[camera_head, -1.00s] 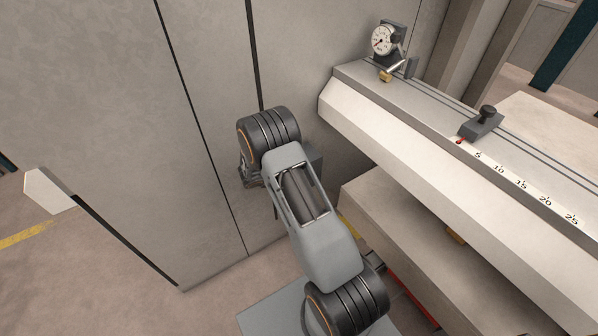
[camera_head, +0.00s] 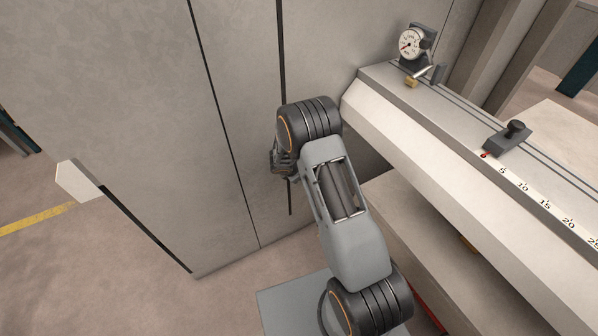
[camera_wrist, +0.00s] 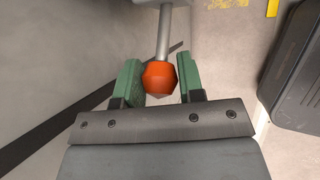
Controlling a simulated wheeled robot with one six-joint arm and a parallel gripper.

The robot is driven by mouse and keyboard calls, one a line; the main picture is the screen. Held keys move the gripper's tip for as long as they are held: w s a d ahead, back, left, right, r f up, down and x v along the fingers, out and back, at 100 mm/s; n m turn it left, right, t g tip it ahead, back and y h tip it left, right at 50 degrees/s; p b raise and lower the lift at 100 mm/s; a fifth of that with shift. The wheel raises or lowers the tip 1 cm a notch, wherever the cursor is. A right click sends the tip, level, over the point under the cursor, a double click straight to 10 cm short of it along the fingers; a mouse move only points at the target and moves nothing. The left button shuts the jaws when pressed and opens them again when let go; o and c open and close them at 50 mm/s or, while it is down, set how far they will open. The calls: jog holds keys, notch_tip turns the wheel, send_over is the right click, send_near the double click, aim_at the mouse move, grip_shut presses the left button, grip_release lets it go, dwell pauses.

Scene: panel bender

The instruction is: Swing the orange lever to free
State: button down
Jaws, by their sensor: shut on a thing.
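The orange lever knob (camera_wrist: 160,78) shows in the wrist view at the end of a grey metal rod (camera_wrist: 163,30) that runs up out of the frame. My gripper (camera_wrist: 158,82) has its two green fingers on either side of the knob and is shut on it. In the head view the lever is hidden behind my arm, and only part of the gripper (camera_head: 281,165) shows at the wrist, close to the grey cabinet wall.
A tall grey cabinet (camera_head: 150,130) stands on the left. To the right are the light machine beam (camera_head: 440,150) with its scale, a black-knobbed slider (camera_head: 508,137) and a dial gauge (camera_head: 411,44). Open floor (camera_head: 60,270) lies at lower left.

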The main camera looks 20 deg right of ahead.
jog(key=c, duration=1.1)
grip_release()
jog(key=shift+s+f, duration=0.2)
jog(key=shift+f, duration=0.05)
jog(key=o, duration=0.3)
jog(key=shift+w+r, duration=0.1)
jog(key=shift+r, duration=0.05)
jog(key=shift+o, duration=0.2)
jog(key=shift+a+r, duration=0.25)
jog(key=shift+r, duration=0.3)
jog(key=p+v, duration=0.2)
jog(key=v, duration=1.1)
jog(key=shift+d+f, duration=0.1)
jog(key=shift+d, duration=0.05)
